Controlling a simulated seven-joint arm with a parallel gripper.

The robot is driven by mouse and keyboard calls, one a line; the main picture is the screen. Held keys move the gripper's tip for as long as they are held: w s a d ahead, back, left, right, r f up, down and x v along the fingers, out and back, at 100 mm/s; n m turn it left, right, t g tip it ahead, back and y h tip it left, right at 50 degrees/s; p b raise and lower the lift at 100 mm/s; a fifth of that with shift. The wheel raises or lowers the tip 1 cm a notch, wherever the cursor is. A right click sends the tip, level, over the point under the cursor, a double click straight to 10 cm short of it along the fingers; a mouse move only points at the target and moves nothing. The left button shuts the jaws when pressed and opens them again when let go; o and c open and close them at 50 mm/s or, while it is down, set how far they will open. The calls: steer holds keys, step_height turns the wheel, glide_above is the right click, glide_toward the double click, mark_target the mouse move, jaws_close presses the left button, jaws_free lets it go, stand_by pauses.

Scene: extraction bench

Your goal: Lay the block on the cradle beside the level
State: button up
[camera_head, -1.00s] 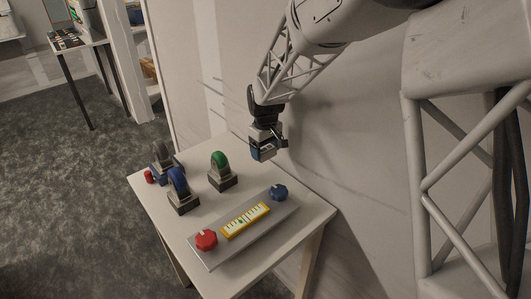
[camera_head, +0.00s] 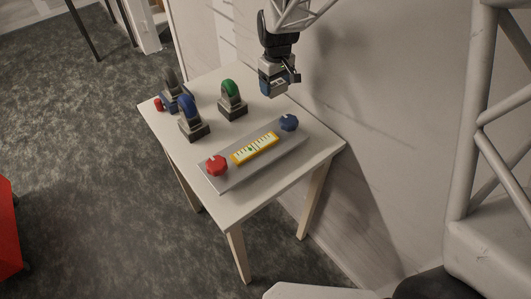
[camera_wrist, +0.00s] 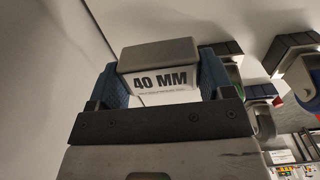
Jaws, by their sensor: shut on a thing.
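My gripper (camera_head: 278,88) is shut on a block (camera_wrist: 160,72) with a grey top and a white face marked "40 MM". The block sits between the blue finger pads in the wrist view. In the head view my gripper hangs above the table's back right edge, by the wall. The level seems to be the yellow scale (camera_head: 255,149) on a grey bar, between a red knob (camera_head: 216,165) and a blue knob (camera_head: 289,122). My gripper is behind the bar. I cannot tell which part is the cradle.
Stands with rounded green (camera_head: 231,90), blue (camera_head: 188,112) and dark grey (camera_head: 171,82) tops are left of my gripper on the white table (camera_head: 235,203). A small red piece (camera_head: 158,104) lies at its left edge. The wall is close behind my gripper.

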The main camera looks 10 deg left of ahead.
steer(key=s+d, duration=0.3)
steer(key=s, duration=1.4)
steer(key=s+d+f, duration=0.1)
steer(key=s+d, duration=0.2)
steer(key=s, duration=1.5)
steer(key=shift+d+f, duration=0.15)
steer(key=shift+d, duration=0.2)
glide_above(265, 159)
steer(key=shift+f, duration=0.75)
steer(key=shift+f, duration=1.8)
steer(key=shift+f, duration=0.1)
